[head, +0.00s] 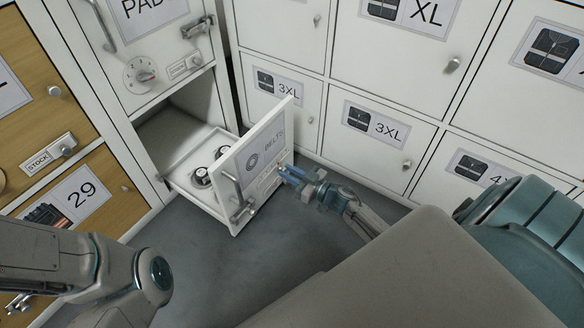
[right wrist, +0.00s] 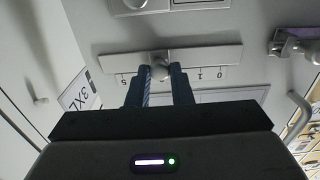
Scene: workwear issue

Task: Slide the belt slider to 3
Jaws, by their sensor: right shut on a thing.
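The belt drawer (head: 245,172), its front marked BELTS, is pulled out from the white cabinet, with rolled belts (head: 201,177) inside. The belt slider is a round knob (right wrist: 160,71) on a pale rail (right wrist: 215,57) in the right wrist view. My right gripper (right wrist: 160,75) is shut on this knob; in the head view it is at the drawer front's right side (head: 283,171). The scale beside the rail appears upside down, low digits at right and 5 at left. The knob stands between them, near mid-scale; the fingers hide the digits beside it.
The drawer front has a handle latch (head: 238,203) at its lower left. Above is the PADS door with a dial (head: 140,70). White lockers marked 3XL (head: 375,128) stand to the right, wooden ones (head: 75,190) to the left. Grey floor (head: 290,245) is open below.

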